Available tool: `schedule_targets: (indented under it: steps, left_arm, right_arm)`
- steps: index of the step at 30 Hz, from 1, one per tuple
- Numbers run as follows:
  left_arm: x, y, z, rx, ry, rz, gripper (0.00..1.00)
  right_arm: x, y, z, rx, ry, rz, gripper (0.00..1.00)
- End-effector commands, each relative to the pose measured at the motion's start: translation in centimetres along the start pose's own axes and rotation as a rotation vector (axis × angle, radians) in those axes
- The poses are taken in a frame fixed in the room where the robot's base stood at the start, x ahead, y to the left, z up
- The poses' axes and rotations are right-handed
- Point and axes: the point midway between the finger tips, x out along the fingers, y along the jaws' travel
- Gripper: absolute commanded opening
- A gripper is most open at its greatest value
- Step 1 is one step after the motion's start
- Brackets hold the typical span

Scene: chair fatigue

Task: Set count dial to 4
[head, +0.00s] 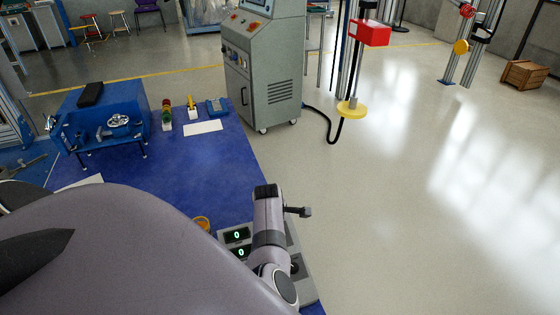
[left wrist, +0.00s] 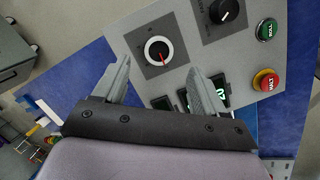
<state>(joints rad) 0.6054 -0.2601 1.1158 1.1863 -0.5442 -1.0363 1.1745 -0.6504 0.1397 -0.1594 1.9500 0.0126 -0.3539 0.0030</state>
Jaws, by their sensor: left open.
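The grey control panel (head: 308,292) sits at the table's front right edge, partly hidden behind my left arm. Two displays on it read 0 (head: 237,236) and 0 (head: 240,252). In the left wrist view the panel (left wrist: 125,30) holds a white-ringed dial with a red pointer (left wrist: 159,50) and a black dial with a white pointer (left wrist: 223,12). Their labels are too small to read surely. My left gripper (left wrist: 158,65) is open and empty, with its fingertips on either side of the red-pointer dial; contact cannot be told. My right gripper is not in view.
A green button (left wrist: 267,29) and a red button (left wrist: 266,80) are on the panel's right side in the left wrist view. The blue table (head: 190,165) is mostly clear. A blue fixture (head: 110,115) stands at its back left. A grey cabinet (head: 262,75) stands beyond the table.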

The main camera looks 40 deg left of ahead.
Motion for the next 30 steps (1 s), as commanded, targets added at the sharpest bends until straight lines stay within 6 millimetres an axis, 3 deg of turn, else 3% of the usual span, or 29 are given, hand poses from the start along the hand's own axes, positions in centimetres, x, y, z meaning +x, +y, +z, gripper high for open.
schedule_targets:
  steps: [15, 29, 30]
  left_arm:
    - [5.8, 0.0, -0.3, 0.003, 0.004, 0.003, 0.71]
    - [6.5, 0.1, -0.2, 0.004, 0.005, 0.003, 0.71]
    - [6.5, 0.1, -0.3, 0.004, 0.005, 0.003, 0.62]
  right_arm:
    - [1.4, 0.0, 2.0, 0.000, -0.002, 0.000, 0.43]
    - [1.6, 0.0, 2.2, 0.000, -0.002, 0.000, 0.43]
    - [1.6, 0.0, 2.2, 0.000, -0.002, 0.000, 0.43]
